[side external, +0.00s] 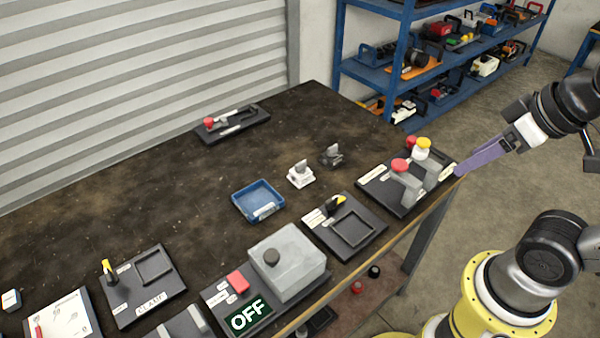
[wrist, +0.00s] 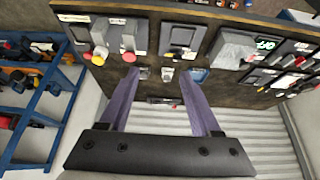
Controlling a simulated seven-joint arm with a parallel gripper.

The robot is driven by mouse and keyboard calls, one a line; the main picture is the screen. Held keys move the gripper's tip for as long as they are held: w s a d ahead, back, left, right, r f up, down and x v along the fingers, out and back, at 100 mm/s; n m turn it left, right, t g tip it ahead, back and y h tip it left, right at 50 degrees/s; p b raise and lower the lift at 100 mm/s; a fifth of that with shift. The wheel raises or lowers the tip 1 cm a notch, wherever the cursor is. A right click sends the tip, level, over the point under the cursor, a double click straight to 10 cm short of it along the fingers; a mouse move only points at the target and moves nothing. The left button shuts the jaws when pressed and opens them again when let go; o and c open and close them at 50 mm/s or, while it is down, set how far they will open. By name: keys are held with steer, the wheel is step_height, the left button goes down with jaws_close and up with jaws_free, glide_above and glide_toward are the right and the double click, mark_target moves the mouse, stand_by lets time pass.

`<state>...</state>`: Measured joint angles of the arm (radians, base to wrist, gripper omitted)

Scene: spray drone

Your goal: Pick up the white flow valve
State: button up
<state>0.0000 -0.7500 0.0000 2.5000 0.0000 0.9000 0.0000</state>
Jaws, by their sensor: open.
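The white flow valve (side external: 300,174) stands on the dark table, between a blue tray and a dark grey valve-like part (side external: 331,155). In the wrist view the white valve (wrist: 167,74) shows small, in the gap between my two purple fingers. My gripper (side external: 461,170) is open and empty. In the side view it is beyond the table's right edge, well apart from the valve. In the wrist view its fingers (wrist: 158,75) are spread wide.
The blue tray (side external: 258,201) lies left of the valve. Panels line the front edge: one with red and yellow knobs (side external: 378,183), one with a black-and-yellow lever (side external: 364,243), and a grey box (side external: 288,262). A red-knobbed panel (side external: 232,124) lies behind. Blue shelves (side external: 362,72) stand at the back.

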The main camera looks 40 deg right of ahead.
steer(key=o, duration=0.4)
